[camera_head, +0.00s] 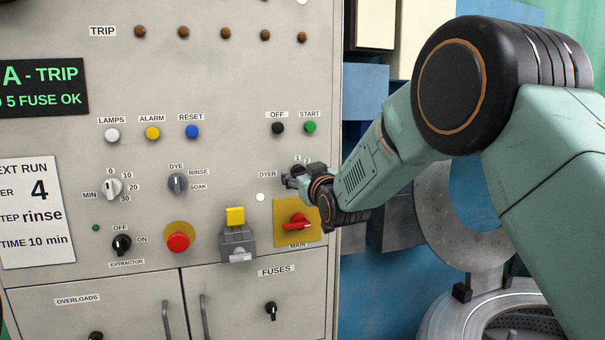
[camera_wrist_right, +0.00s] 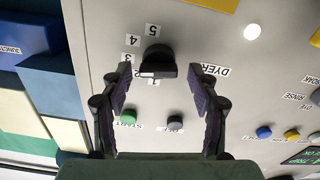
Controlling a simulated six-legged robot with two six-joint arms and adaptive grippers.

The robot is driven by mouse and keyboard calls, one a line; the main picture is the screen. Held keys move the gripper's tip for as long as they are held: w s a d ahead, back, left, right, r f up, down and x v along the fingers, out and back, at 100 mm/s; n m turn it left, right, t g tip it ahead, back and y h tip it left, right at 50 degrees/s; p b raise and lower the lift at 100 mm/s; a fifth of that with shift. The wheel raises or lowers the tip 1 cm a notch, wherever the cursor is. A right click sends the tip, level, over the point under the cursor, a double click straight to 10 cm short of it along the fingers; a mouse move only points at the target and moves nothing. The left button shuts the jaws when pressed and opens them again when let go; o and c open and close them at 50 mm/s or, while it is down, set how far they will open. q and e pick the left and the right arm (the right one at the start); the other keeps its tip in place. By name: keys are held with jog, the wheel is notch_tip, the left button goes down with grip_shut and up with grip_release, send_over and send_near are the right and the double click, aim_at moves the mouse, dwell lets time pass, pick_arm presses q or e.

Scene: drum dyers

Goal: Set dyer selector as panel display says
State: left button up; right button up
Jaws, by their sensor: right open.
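The black dyer selector knob (camera_wrist_right: 157,62) shows in the right wrist view, with number labels 1, 3, 4 and 5 beside it and the DYER label (camera_wrist_right: 211,71). My right gripper (camera_wrist_right: 160,74) is open, with one finger on each side of the knob and a visible gap to each. In the head view my right gripper (camera_head: 297,180) is at the panel by the DYER label and hides most of the selector. I cannot tell exactly which number the knob points at. A white card (camera_head: 36,213) reads "4", "rinse" and "10 min". My left gripper is out of view.
A green-lettered display (camera_head: 42,88) reads "A - TRIP" and "5 FUSE OK". Close to the selector are the black OFF button (camera_head: 278,128), green START button (camera_head: 310,127) and red MAIN switch (camera_head: 298,222). The DYE/RINSE/SOAK knob (camera_head: 177,183) and a red button (camera_head: 178,242) are further left.

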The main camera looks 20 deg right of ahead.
jog(key=shift+w+f, duration=0.1)
jog(key=shift+f, duration=0.05)
jog(key=shift+d, duration=0.1)
jog(key=shift+c, duration=0.9)
jog(key=shift+d, duration=0.1)
jog(key=c, duration=0.3)
jog(key=shift+s, duration=0.2)
jog(key=c, duration=0.7)
